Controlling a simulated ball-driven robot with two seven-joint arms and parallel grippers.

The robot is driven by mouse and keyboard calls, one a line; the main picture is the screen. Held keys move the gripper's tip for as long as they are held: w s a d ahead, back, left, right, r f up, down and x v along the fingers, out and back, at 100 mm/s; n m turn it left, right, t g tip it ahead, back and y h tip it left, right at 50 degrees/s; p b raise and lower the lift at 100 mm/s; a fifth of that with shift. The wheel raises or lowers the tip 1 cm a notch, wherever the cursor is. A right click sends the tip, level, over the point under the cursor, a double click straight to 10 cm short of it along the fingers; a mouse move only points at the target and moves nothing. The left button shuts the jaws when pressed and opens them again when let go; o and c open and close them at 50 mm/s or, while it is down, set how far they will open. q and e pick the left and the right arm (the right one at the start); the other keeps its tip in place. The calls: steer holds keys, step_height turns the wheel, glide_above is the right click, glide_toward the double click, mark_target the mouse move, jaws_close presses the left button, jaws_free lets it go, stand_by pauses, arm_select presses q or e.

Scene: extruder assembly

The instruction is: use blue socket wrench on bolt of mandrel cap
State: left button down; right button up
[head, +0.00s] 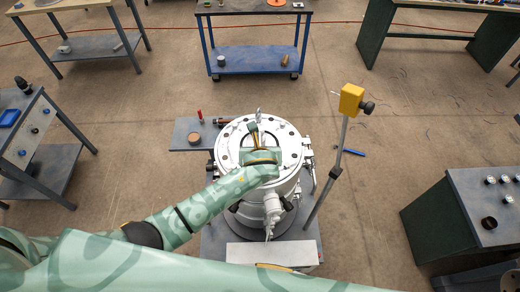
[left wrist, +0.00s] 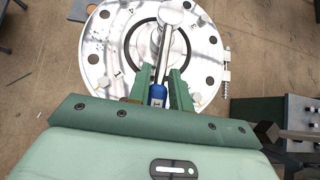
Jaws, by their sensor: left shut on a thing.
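My left gripper (head: 256,137) is over the white round flange (head: 228,130) of the extruder in the head view. In the left wrist view, the fingers of my left gripper (left wrist: 157,88) are shut on the blue handle of the socket wrench (left wrist: 157,93). The wrench's metal shaft points away from the hand, across the flange (left wrist: 100,60), to a round end near the flange's far edge. Whether that end sits on a bolt cannot be told. The bolt and mandrel cap are not clearly distinguishable. My right gripper is not in view.
A yellow box (head: 351,100) tops a slanted metal pole right of the extruder. A side shelf (head: 181,130) at left holds a red-handled tool (head: 200,116) and a brown round part (head: 194,138). A blue cart (head: 250,68) stands behind.

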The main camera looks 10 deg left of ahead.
arm_select(q)
steer(key=shift+f+b, duration=0.4)
steer(key=shift+f, duration=0.4)
